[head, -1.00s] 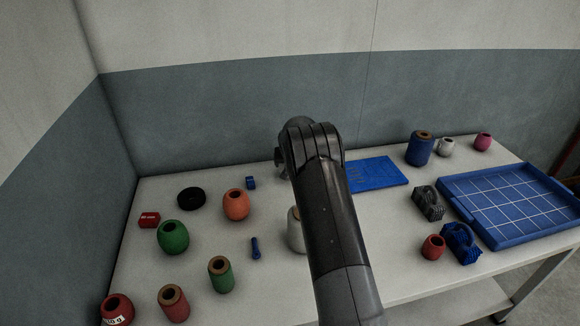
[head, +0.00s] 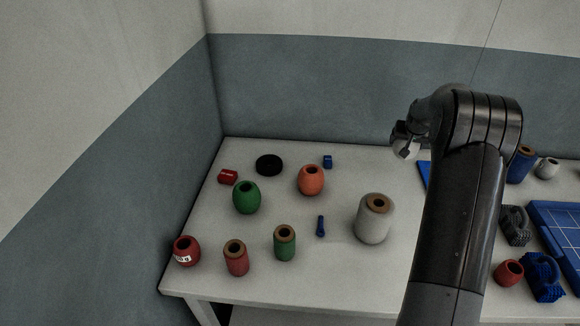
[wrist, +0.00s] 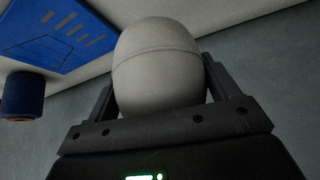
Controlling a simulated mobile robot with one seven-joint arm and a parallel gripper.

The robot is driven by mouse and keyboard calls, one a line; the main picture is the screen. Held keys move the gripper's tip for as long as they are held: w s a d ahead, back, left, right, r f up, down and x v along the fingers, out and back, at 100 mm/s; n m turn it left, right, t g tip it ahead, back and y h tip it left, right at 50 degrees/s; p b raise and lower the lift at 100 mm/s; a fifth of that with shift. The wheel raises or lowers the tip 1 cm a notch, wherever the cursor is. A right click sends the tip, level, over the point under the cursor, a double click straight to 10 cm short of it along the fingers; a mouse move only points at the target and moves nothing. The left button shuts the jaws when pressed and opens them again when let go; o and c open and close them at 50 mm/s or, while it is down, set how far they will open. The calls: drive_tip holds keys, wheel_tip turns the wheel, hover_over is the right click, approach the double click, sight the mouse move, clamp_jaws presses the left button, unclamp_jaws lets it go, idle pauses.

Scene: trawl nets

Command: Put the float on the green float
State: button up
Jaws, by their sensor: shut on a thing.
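My gripper (wrist: 160,90) is shut on a pale grey-white rounded float (wrist: 155,55), with a finger on each side of it in the wrist view. In the head view a small part of the held float (head: 404,149) shows at the end of my arm, raised above the back of the table. The green float (head: 246,198) is a rounded barrel with a dark hole on top. It stands upright on the left part of the table, well to the left of my gripper, with nothing on it.
An orange float (head: 311,181), a black ring (head: 269,165) and a red block (head: 228,177) are near the green float. A green spool (head: 285,243), red spool (head: 236,258) and red labelled float (head: 187,251) stand in front. A large grey spool (head: 374,219) stands further right.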

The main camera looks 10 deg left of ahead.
drive_tip(key=s+a+r+n+y, duration=0.2)
drive_tip(key=s+a+r+n, duration=0.15)
drive_tip(key=a, duration=0.85)
drive_tip(key=s+a+r+n+y, duration=0.1)
drive_tip(key=s+a+r+n, duration=0.2)
drive_tip(key=a, duration=0.9)
drive_tip(key=s+a+r+n+g+y, duration=0.1)
drive_tip(key=s+a+r+n+y, duration=0.15)
drive_tip(key=s+a, duration=1.2)
drive_tip(key=n, duration=0.1)
hover_over(245, 187)
wheel_tip(245, 187, down, 6)
drive_tip(key=shift+f, duration=2)
drive_tip(key=o, duration=0.6)
drive_tip(key=shift+f, duration=0.15)
drive_tip(key=o, duration=0.4)
